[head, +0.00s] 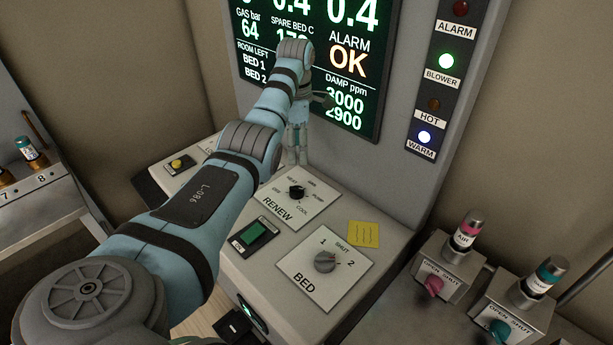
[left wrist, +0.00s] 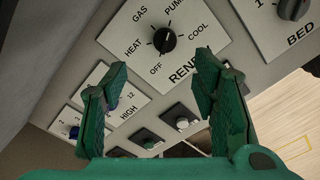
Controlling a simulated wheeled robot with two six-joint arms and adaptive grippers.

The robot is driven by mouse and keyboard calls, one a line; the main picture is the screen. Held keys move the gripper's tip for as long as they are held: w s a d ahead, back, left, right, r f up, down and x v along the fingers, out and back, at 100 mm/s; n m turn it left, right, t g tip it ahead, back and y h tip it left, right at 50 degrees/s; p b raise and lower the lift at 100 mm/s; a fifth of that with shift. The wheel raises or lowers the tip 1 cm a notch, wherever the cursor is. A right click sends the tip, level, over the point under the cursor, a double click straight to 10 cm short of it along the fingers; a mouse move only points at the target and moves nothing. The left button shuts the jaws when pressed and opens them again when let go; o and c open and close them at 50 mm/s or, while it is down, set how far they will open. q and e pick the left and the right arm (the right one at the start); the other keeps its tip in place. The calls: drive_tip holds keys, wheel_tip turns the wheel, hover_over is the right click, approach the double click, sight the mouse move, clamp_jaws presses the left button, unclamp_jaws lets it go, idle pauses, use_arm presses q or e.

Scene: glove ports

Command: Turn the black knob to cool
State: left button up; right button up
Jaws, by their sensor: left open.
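The black knob (head: 296,192) sits on the white RENEW plate (head: 274,210) on the sloped console. In the left wrist view the black knob (left wrist: 165,40) is ringed by the labels OFF, HEAT, GAS, PUMP and COOL, with COOL to its right. Which label its pointer faces is too small to tell surely. My left gripper (head: 297,156) hangs behind the knob in the head view, pointing down and apart from it. In the left wrist view its green fingers (left wrist: 160,88) are spread wide with nothing between them. My right gripper is not in view.
A grey BED knob (head: 325,262) is on the plate nearer the front. The display (head: 345,75) rises behind my arm. Valve blocks (head: 447,262) stand at the right.

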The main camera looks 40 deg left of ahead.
use_arm(q)
hover_over(296, 188)
drive_tip(key=f, duration=0.6)
drive_tip(key=shift+s+f, duration=0.2)
drive_tip(key=shift+s, duration=0.15)
drive_tip(key=f, duration=0.2)
drive_tip(key=f+b, duration=0.1)
drive_tip(key=f, duration=0.1)
drive_tip(key=w+f, duration=0.1)
drive_tip(key=f, duration=0.1)
drive_tip(key=shift+d, duration=0.15)
drive_tip(key=shift+w+f+b, duration=0.15)
drive_tip(key=shift+f+b, duration=0.15)
drive_tip(key=shift+f, duration=0.15)
drive_tip(key=shift+s+r, duration=0.2)
drive_tip(key=shift+s, duration=0.15)
drive_tip(key=c, duration=1.2)
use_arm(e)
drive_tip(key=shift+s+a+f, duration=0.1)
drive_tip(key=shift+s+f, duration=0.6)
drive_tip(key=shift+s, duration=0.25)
